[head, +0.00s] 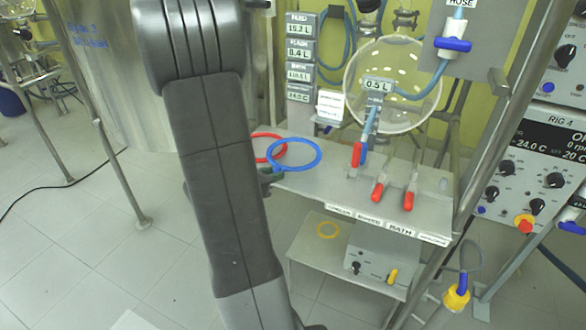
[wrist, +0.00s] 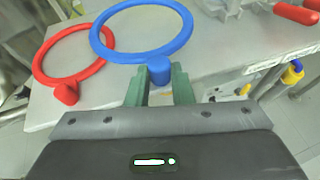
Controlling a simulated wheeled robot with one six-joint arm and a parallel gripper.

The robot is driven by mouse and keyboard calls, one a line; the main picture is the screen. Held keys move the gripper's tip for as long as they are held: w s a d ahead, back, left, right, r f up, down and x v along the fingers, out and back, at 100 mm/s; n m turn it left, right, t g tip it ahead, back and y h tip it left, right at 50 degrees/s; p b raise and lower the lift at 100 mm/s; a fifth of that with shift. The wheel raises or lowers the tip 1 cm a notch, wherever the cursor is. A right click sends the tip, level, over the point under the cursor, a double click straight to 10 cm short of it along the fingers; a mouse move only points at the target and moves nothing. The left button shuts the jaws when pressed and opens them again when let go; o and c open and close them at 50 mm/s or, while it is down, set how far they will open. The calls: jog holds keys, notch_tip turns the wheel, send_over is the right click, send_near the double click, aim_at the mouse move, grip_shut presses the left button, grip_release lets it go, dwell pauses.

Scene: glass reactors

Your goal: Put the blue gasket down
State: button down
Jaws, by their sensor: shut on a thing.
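The blue gasket (head: 319,152) is a ring with a short tab, over the left part of the grey upper shelf (head: 315,182). My gripper (head: 268,174) shows only in part behind my arm in the head view. In the wrist view, the green fingers of my gripper (wrist: 159,80) are shut on the tab of the blue gasket (wrist: 159,71). The ring extends away from me over the shelf. I cannot tell whether it touches the shelf.
A red gasket (wrist: 67,93) lies on the shelf at left, partly overlapped by the blue ring in view. Red-handled clamps (head: 378,192) are to the right. A round glass vessel (head: 420,75) hangs above.

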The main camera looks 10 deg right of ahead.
send_over(293, 175)
jog(key=shift+f, duration=1.75)
jog(key=shift+f, duration=0.1)
jog(key=c, duration=1.3)
grip_release()
jog(key=shift+r, duration=0.2)
jog(key=v, duration=1.1)
jog(key=shift+s+a+r+p, duration=0.15)
jog(key=shift+s+a+p, duration=0.1)
jog(key=shift+a+p, duration=0.1)
